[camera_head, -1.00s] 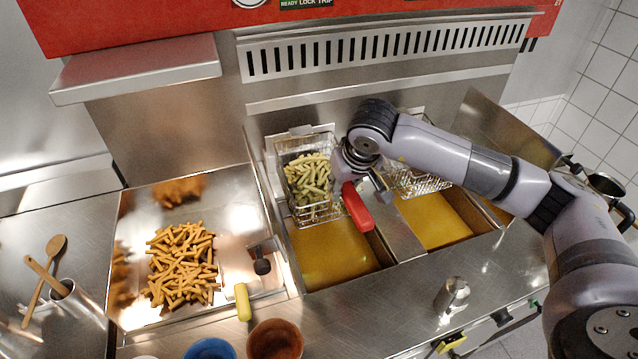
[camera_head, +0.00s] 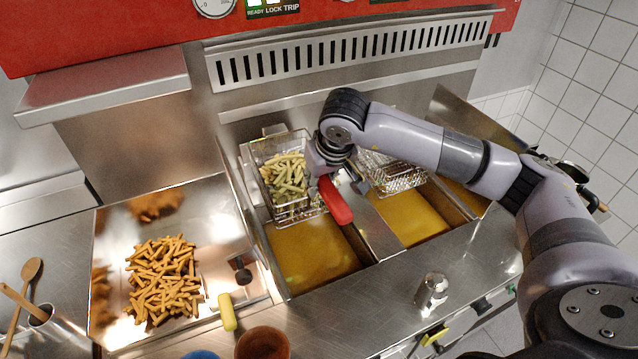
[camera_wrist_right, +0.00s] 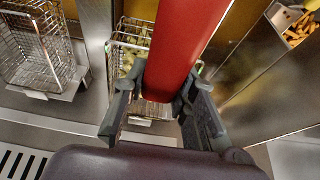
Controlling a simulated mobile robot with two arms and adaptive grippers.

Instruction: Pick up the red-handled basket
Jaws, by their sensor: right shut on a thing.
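The basket with the red handle (camera_head: 334,201) is a wire basket (camera_head: 298,208) holding pale fries, at the back of the left oil vat. Its handle points forward over the oil. My right gripper (camera_head: 337,178) is at the rear part of the handle, in front of the basket's right side. In the right wrist view the red handle (camera_wrist_right: 182,55) runs between the two fingers (camera_wrist_right: 160,115), which are closed on it. The basket (camera_wrist_right: 132,45) shows partly behind the handle there. I cannot tell whether the basket is off its support. My left gripper is not in view.
A second wire basket (camera_head: 396,176) hangs at the back of the right vat (camera_head: 412,217). A metal tray (camera_head: 215,225) of cooked fries (camera_head: 165,278) is at the left. A metal shaker (camera_head: 431,290) stands on the front counter.

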